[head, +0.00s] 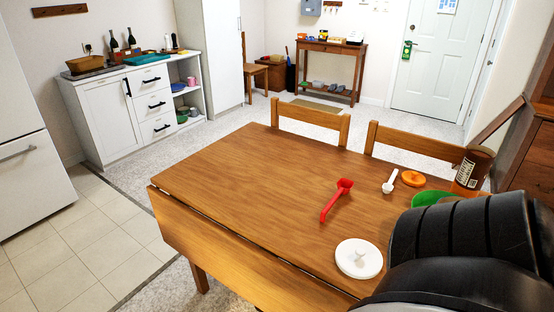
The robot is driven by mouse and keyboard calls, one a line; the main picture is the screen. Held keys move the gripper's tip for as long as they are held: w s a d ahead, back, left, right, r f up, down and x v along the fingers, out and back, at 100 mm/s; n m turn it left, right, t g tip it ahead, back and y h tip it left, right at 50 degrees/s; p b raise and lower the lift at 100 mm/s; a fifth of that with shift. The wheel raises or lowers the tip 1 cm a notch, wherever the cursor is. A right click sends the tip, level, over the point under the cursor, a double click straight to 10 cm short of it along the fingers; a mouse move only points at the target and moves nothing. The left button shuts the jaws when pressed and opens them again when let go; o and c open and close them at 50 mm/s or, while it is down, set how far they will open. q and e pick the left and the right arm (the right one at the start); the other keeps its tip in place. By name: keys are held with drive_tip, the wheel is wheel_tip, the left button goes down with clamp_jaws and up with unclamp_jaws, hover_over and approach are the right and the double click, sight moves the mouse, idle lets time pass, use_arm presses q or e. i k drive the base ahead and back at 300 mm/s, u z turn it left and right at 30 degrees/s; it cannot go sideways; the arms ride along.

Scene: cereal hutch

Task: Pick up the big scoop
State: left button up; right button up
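A red scoop (338,197) lies on the wooden table, with its cup toward the far side and its handle pointing to the near left. A smaller white scoop (390,183) lies to its right. The red scoop is the larger of the two. Neither of my grippers shows in the head view. A thick black arm part of mine fills the lower right and hides that corner of the table. Nothing touches the red scoop.
On the table (235,180) are a white knobbed lid (359,259), an orange lid (413,178), a brown jar (474,168) and a partly hidden green item (430,198). Two chairs (310,117) stand behind. The table's left half is clear.

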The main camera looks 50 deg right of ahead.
sight(345, 185)
drive_tip(key=u, duration=0.1)
drive_tip(key=i, duration=1.25)
drive_tip(key=z, duration=2.1)
